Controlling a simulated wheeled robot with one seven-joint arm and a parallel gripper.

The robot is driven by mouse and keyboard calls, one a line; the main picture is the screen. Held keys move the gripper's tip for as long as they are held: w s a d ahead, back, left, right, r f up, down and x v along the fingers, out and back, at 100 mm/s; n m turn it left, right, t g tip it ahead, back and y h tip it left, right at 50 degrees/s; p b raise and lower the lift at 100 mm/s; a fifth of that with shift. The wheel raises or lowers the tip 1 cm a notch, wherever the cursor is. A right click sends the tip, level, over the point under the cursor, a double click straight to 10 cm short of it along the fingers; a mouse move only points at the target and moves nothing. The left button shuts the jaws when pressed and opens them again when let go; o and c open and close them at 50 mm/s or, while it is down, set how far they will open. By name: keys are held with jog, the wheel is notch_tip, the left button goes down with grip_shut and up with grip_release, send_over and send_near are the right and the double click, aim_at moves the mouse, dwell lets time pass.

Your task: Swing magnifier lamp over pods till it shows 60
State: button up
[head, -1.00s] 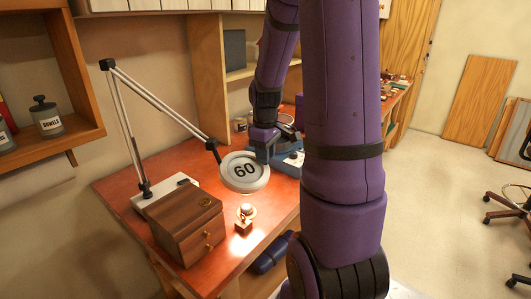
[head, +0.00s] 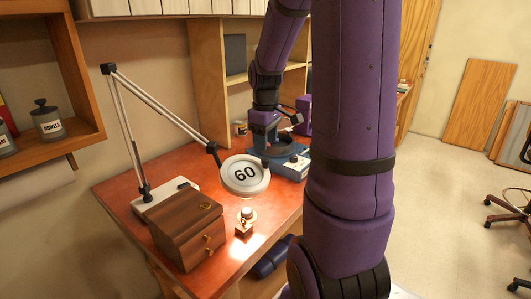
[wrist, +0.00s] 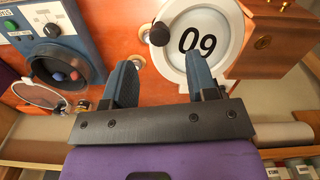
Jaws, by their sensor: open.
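The magnifier lamp's round pale head (head: 244,174) hangs over the right half of the red-topped desk and reads 60. In the wrist view my gripper (wrist: 160,76) is open with nothing between the fingers; the right finger overlaps the lamp head's edge in the picture. Small red and blue round pieces, perhaps the pods (wrist: 66,76), lie in a blue machine's dark ring.
A wooden box with small drawers (head: 180,237) stands left of the lamp head. A small brass piece (head: 246,224) stands below the head. The blue machine (head: 294,168) sits behind it, and a cubby shelf (head: 208,85) rises at the back.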

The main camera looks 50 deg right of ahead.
notch_tip(320, 180, up, 5)
dwell(0.3)
dwell(0.4)
jog(key=s+a+r+m+t, duration=0.1)
jog(key=s+a+r, duration=0.2)
jog(key=a, duration=0.4)
jog(key=s+a+r+t, duration=0.2)
jog(key=s+a, duration=0.4)
jog(key=a, duration=0.2)
jog(key=s+a+r+m+t, duration=0.1)
jog(key=s+a+r+t, duration=0.1)
jog(key=s+a, duration=0.3)
jog(key=a+r, duration=0.1)
jog(key=a, duration=0.2)
jog(key=shift+r+m, duration=0.3)
